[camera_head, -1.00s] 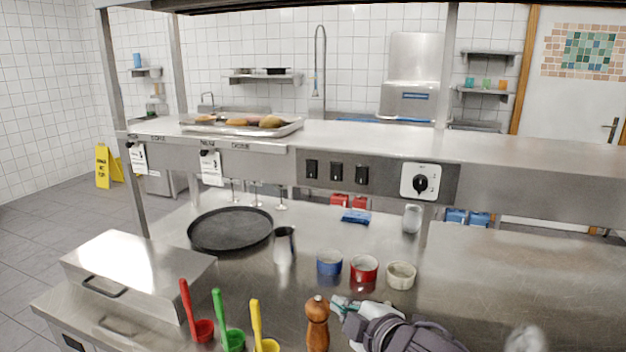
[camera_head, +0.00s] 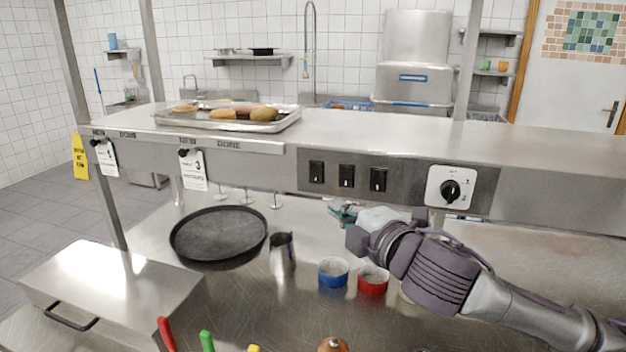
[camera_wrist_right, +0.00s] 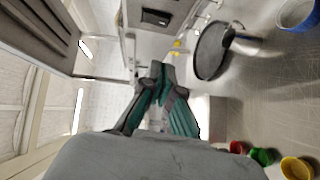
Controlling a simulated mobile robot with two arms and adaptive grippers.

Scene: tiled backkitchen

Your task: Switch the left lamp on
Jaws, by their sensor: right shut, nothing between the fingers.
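Three black rocker switches sit in a row on the dark panel on the front of the raised steel shelf: the left switch (camera_head: 316,172), the middle switch (camera_head: 346,176) and the right switch (camera_head: 378,180). No switch is clearly labelled, and I cannot tell their positions. My right gripper (camera_head: 341,211) is shut and empty, below the switch panel and apart from it. Its dark green fingers also show in the right wrist view (camera_wrist_right: 158,75), with a black switch (camera_wrist_right: 156,17) ahead of them. My left gripper is not in view. I cannot identify a lamp for certain.
A knob plate (camera_head: 451,187) is right of the switches. A tray with food (camera_head: 220,126) rests on the shelf. Below stand a black round pan (camera_head: 218,233), a steel jug (camera_head: 282,255), a blue bowl (camera_head: 333,272) and a red bowl (camera_head: 373,281).

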